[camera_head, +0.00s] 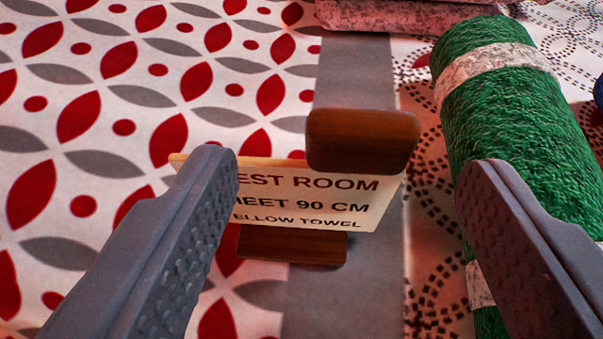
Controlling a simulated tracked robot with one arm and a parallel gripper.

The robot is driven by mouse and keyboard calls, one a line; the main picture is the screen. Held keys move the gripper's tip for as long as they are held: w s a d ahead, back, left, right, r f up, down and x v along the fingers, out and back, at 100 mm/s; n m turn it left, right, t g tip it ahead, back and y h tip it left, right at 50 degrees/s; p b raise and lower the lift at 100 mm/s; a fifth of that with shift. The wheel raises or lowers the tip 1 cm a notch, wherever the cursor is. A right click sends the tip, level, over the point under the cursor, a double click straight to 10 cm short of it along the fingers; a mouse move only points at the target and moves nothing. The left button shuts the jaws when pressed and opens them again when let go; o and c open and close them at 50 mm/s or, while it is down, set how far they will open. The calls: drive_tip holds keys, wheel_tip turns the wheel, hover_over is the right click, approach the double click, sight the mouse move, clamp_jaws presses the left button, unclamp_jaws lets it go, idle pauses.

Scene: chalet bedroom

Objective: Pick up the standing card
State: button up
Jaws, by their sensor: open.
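The standing card (305,197) is cream with dark printed text, part of which reads "EST ROOM" and "90 CM". It is held in a brown wooden holder (362,140) with a block above and a foot below in the picture. My gripper (350,180) is open, with its two grey textured fingers on either side of the card. The left finger overlaps the card's left part and hides the start of its text. The right finger is apart from the card, with a gap of cloth between. I cannot tell whether the left finger touches the card.
A green rolled towel (520,110) with pale bands lies on the right, partly behind the right finger. A folded pinkish cloth (400,14) lies at the top. A blue thing shows at the right edge. Patterned cloth (110,90) on the left is clear.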

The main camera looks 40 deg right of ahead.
sight(359, 149)
drive_tip(key=b+x, duration=0.1)
drive_tip(key=x, duration=0.1)
drive_tip(key=b+x, duration=0.1)
drive_tip(key=x, duration=0.1)
drive_tip(key=shift+d+f+b, duration=0.3)
drive_tip(key=shift+f+b, duration=0.05)
drive_tip(key=shift+w+d, duration=0.2)
drive_tip(key=c, duration=1.3)
drive_tip(key=shift+c, duration=0.2)
drive_tip(key=shift+r, duration=0.2)
